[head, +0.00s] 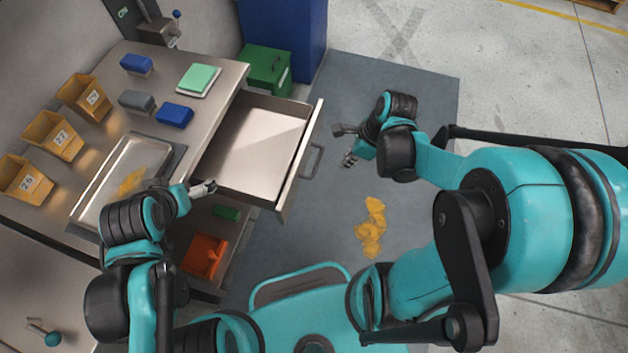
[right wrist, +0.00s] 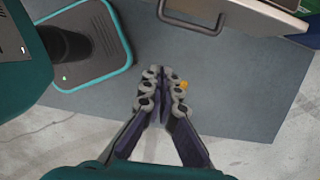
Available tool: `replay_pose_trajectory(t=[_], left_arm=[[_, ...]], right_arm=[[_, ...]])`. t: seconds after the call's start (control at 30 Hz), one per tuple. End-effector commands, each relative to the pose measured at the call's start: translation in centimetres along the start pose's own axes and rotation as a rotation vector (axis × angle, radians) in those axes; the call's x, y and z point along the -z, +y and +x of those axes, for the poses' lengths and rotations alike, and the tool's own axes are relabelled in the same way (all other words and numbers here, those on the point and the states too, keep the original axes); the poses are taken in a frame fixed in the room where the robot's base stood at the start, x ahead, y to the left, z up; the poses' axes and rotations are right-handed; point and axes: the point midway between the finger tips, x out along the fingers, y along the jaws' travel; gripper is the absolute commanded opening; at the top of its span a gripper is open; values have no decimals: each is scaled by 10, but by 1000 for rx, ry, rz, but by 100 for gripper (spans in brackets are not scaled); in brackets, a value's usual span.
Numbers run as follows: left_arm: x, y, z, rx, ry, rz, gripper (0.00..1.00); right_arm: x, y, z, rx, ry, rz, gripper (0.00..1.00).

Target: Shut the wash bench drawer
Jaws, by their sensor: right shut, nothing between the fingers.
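The wash bench drawer (head: 300,150) stands pulled well out of the steel bench (head: 222,85), and its tray looks empty. Its bar handle (head: 313,160) is on the front panel. The handle also shows at the top of the right wrist view (right wrist: 193,22). My right gripper (head: 347,146) is to the right of the handle, apart from it. In the right wrist view its fingers (right wrist: 163,92) are together with nothing between them. My left gripper (head: 208,187) is by the bench's front edge, at the near side of the drawer; its fingers are too small to read.
Yellow crumpled pieces (head: 371,228) lie on the grey mat (head: 345,85). A green box (head: 266,68) stands beyond the drawer, and an orange bin (head: 204,256) sits below the bench. The bench top holds yellow bins (head: 52,135), blue blocks and a tray (head: 110,165).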

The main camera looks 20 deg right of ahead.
Motion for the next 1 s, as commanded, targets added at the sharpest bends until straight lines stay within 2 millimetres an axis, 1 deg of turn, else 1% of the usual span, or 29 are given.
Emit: replay_pose_trajectory(t=[0.13,0.23,0.5,0.6,0.63,0.7,0.8,1.0], left_arm=[[-3,0,4,0,0,0,100],[-8,0,11,0,0,0,100],[-25,0,35,0,0,0,100],[-30,0,43,0,0,0,100],[-32,0,44,0,0,0,100],[-32,0,45,0,0,0,100],[-33,0,47,0,0,0,100],[-34,0,48,0,0,0,100]], right_arm=[[1,0,12,-10,-2,39,0],[2,0,27,-9,-2,37,0],[2,0,87,-7,-2,33,0],[2,0,106,-7,-2,34,0],[0,0,110,-8,-2,32,0],[-13,1,112,-9,-2,30,0],[-24,0,117,-8,-2,31,0],[-34,0,120,-7,-2,33,0]])
